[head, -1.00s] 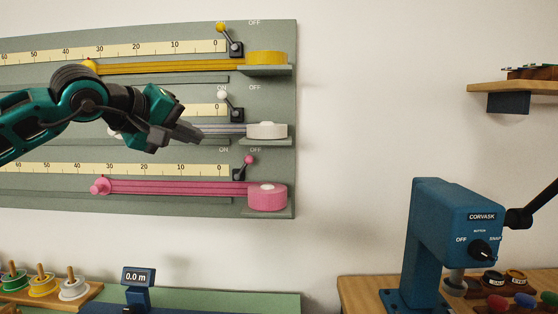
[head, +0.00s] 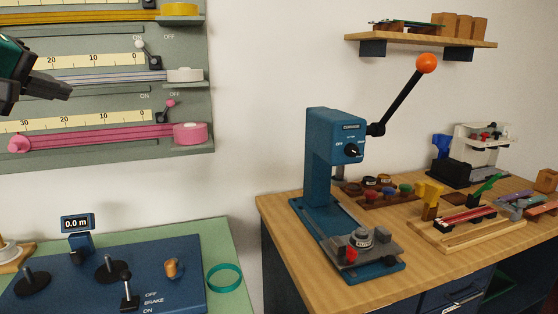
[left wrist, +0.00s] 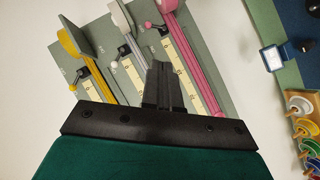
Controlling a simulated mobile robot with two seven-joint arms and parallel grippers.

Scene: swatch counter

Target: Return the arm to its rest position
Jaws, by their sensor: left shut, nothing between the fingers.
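My left gripper (head: 58,90) comes in at the left edge of the head view, in front of the grey-green wall panel (head: 190,150). Its fingers are shut with nothing between them. In the left wrist view the closed fingers (left wrist: 162,88) point toward the panel, between the white ribbon row and the pink ribbon row. The panel carries a yellow roll (head: 180,9), a white roll (head: 186,75) and a pink roll (head: 190,133), with scales and small levers. My right gripper is not in view.
A blue press (head: 333,150) with an orange-knobbed lever stands on the wooden counter (head: 290,215) at right. A wooden shelf (head: 420,42) hangs above. A blue machine (head: 200,280) with a 0.0 m display (head: 77,222) sits lower left, beside a teal ring (head: 225,277). Bare wall lies between panel and press.

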